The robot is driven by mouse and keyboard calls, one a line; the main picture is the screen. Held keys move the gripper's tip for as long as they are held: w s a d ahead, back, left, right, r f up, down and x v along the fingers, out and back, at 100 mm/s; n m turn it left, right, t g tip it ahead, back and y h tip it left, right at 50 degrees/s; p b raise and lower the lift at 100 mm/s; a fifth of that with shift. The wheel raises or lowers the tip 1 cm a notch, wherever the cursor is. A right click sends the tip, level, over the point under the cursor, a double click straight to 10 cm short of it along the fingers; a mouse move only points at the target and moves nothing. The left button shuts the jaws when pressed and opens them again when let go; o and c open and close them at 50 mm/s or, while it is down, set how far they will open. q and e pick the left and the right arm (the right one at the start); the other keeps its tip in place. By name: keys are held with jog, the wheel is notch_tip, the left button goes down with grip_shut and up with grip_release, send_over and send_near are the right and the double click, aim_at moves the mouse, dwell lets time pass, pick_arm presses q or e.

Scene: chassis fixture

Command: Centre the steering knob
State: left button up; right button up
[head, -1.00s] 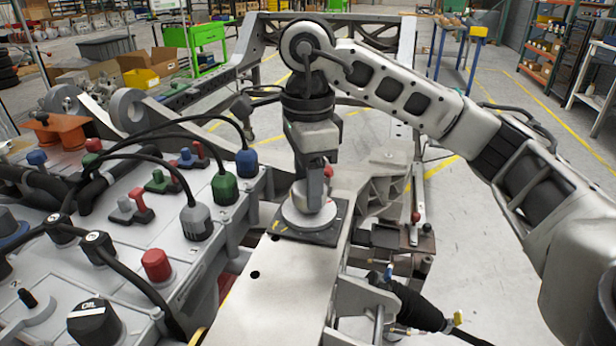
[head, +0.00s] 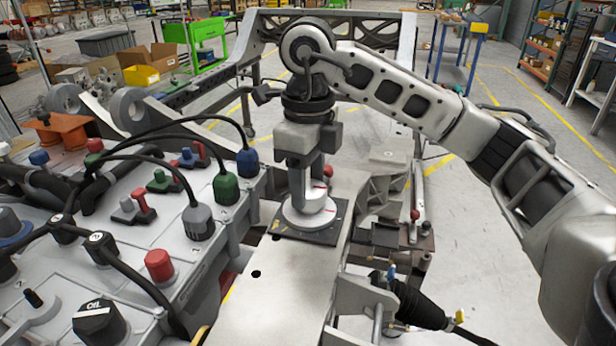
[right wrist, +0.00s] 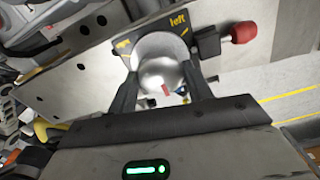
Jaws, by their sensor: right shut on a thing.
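The steering knob (head: 311,200) is a silver-white rounded knob above a pale round base, on a dark square plate (head: 288,233) with yellow markings. In the right wrist view the knob (right wrist: 158,72) sits between the two dark fingers, and the plate (right wrist: 150,42) carries the yellow word "left". A small red mark shows near the knob's lower edge there. My right gripper (head: 308,188) points down from above and is shut on the knob, one finger on each side. The fingers hide part of the knob. My left gripper is not in view.
A grey control panel (head: 118,240) with cables, coloured plugs and a red button (head: 159,265) lies to the left. A lever with a red tip (head: 415,216) and a black bellows (head: 420,306) are to the right. The pale beam (head: 262,310) in front is bare.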

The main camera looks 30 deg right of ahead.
aim_at(308, 186)
jog(key=shift+r, duration=0.1)
dwell(0.4)
jog(key=o, duration=1)
pick_arm(q)
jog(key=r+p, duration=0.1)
jog(key=p, duration=0.1)
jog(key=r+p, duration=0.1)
jog(key=p, duration=0.2)
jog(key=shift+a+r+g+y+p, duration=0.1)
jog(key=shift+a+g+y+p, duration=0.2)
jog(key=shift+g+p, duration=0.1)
pick_arm(e)
notch_tip(308, 186, up, 16)
jog(key=shift+f, duration=0.1)
